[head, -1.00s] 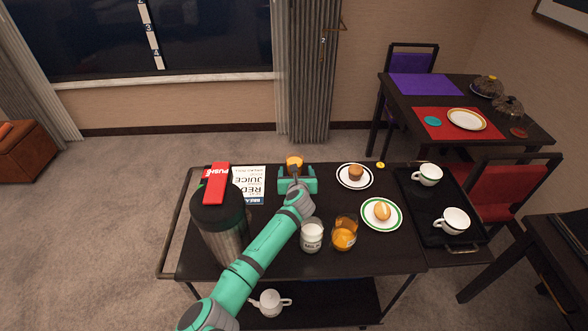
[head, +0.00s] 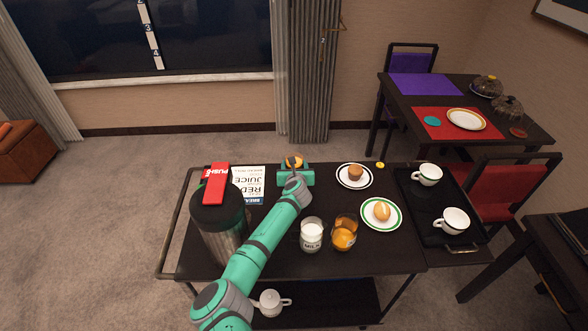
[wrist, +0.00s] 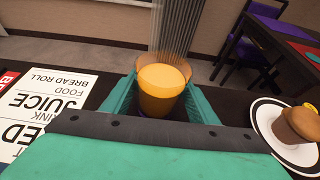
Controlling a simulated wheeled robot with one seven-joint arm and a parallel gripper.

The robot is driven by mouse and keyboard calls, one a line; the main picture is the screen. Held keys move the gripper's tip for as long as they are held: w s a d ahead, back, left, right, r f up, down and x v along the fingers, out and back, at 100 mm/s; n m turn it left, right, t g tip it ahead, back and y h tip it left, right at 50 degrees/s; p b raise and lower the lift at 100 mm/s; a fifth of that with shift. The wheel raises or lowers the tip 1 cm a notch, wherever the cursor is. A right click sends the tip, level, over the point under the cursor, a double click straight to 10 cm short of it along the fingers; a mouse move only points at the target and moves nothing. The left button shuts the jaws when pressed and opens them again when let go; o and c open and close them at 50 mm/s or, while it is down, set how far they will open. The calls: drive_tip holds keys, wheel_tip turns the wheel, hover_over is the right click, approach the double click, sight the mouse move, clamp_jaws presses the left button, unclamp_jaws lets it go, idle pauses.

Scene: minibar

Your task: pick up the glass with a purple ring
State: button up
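The glass of orange juice (wrist: 160,98) stands between the two fingers of my gripper (wrist: 161,95) in the wrist view. A bit of purple shows low on it, just above the gripper body. In the head view the glass (head: 293,162) is at the far edge of the trolley, partly hidden by my gripper (head: 295,175). The fingers reach along both sides of the glass. A dark gap shows beside the glass at the right finger, so my gripper looks open around it. The lower part of the glass is mostly hidden.
A milk glass (head: 312,236) and another juice glass (head: 344,234) stand right of my arm. A flask (head: 222,232) stands left, near a menu card (head: 250,184). A muffin plate (head: 354,183) and bread roll plate (head: 382,224) are right. A black tray (head: 440,193) holds two cups.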

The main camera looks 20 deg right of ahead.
drive_tip(key=c, duration=0.4)
drive_tip(key=shift+r, duration=0.3)
